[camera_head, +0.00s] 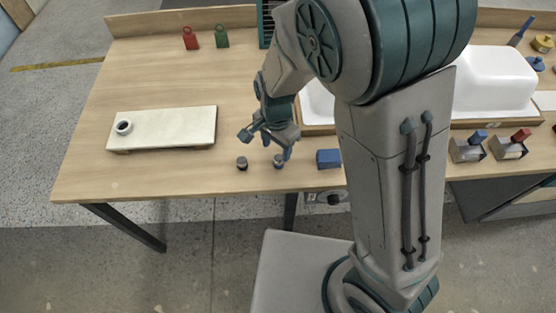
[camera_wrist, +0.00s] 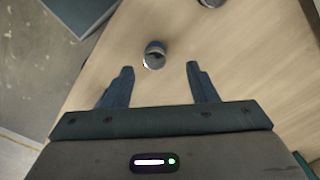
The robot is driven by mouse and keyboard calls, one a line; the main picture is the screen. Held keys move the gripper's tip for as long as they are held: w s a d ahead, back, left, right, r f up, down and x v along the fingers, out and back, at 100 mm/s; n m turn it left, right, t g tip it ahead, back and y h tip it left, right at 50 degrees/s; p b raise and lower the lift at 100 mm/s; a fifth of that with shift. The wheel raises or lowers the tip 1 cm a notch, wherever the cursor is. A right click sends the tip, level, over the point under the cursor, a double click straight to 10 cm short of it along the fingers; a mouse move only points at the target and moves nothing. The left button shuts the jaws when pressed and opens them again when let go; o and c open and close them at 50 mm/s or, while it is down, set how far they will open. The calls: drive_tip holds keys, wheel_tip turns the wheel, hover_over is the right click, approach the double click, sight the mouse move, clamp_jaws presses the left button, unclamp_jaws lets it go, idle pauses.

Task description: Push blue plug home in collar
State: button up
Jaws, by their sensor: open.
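The blue plug (camera_head: 278,161) looks like a short dark cylinder with a bluish side and grey top. It stands on the table near the front edge. In the wrist view the same plug (camera_wrist: 154,55) stands just beyond my fingertips, roughly between their lines. My gripper (camera_head: 267,146) is open and empty above the table, close to the plug; its two spread fingers also show in the wrist view (camera_wrist: 160,68). The collar (camera_head: 123,127) is a dark ring with a pale centre at the left end of a cream board (camera_head: 175,128).
A second dark plug (camera_head: 242,163) stands left of the blue plug. A blue block (camera_head: 328,158) lies to its right. Red (camera_head: 190,38) and green (camera_head: 221,36) weight-like things stand at the back. A white tub shell (camera_head: 495,80) is at right. Table between board and plugs is clear.

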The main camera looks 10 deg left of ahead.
sight(279, 158)
drive_tip(key=shift+s+d+f, duration=0.1)
drive_tip(key=shift+d+f, duration=0.1)
drive_tip(key=shift+f, duration=1.25)
drive_tip(key=shift+s+d+f, duration=0.1)
drive_tip(key=shift+d+f, duration=0.05)
drive_tip(key=shift+f, duration=1.25)
drive_tip(key=c, duration=1)
